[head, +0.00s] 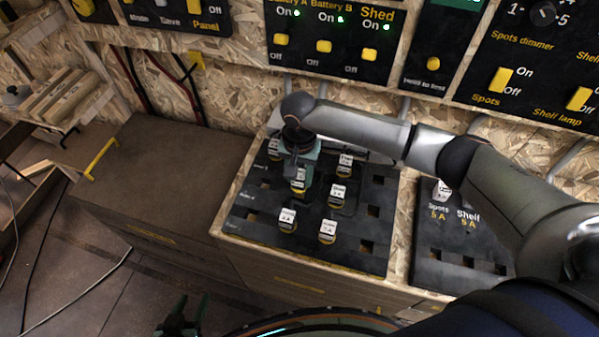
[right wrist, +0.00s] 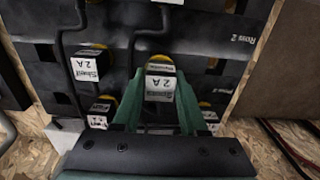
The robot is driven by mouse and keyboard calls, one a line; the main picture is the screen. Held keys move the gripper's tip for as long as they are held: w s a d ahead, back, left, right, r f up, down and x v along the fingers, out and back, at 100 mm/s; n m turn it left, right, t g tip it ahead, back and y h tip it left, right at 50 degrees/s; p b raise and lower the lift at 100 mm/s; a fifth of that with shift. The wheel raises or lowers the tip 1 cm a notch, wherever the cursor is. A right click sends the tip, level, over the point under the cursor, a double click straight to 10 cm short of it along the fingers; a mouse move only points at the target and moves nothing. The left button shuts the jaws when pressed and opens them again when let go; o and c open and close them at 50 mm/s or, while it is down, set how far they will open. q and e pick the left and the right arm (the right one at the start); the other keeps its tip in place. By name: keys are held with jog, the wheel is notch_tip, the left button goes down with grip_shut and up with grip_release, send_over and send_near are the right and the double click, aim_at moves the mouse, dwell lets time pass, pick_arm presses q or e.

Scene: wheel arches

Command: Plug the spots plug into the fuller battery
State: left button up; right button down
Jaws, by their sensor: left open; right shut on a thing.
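A black plug board (head: 345,262) on the bench carries several white-labelled plugs with yellow parts and several empty square holes. My right gripper (head: 300,172) reaches down at the board's left middle, shut on a plug (head: 298,187). In the right wrist view, the green fingers (right wrist: 159,76) flank this plug (right wrist: 160,88); its label reads "2 A", but its name is too blurred to read surely. Whether it is seated or lifted, I cannot tell. My left gripper (head: 182,318) is open and empty at the bottom edge. No battery charge reading is legible.
Plugs stand close around the held one, including one labelled "Shelf 2 A" (right wrist: 85,68). A fuse board (head: 445,268) marked Spots and Shelf lies right, partly behind my right arm. Switch panels (head: 330,50) line the wall. The brown bench top (head: 165,165) at left is clear.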

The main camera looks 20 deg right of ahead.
jog(key=shift+f, duration=0.15)
jog(key=shift+f, duration=0.6)
jog(key=shift+f, duration=0.25)
dwell(0.4)
jog(key=shift+f, duration=0.35)
jog(key=shift+f+p, duration=0.15)
jog(key=shift+p, duration=0.4)
dwell(0.5)
jog(key=shift+c, duration=1.8)
grip_release()
jog(key=shift+o, duration=0.2)
